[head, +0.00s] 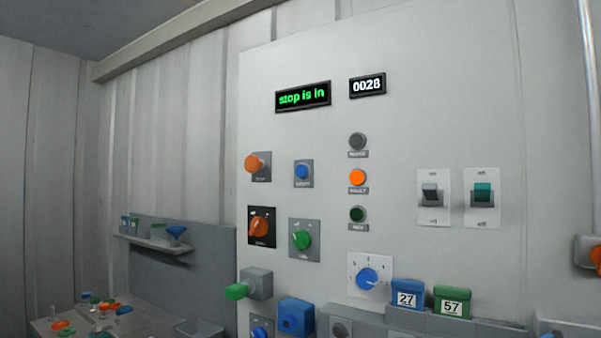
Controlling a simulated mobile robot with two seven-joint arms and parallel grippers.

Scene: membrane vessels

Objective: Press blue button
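The blue button (302,172) is a small round button on a grey square plate, with a label under it too small to read. It sits on the light grey wall panel (420,130), in the upper middle of the head view. An orange mushroom button (257,164) is to its left, and a green rotary knob (302,240) is below it. Nothing covers the blue button. Neither of my grippers shows in the head view.
A display (302,96) reads "stop is in"; a counter (367,85) reads 0028. The orange lamp (357,177) looks lit. A blue dial (367,279), a green protruding handle (238,291) and a blue box (295,317) are lower. A cluttered table (150,322) stands lower left.

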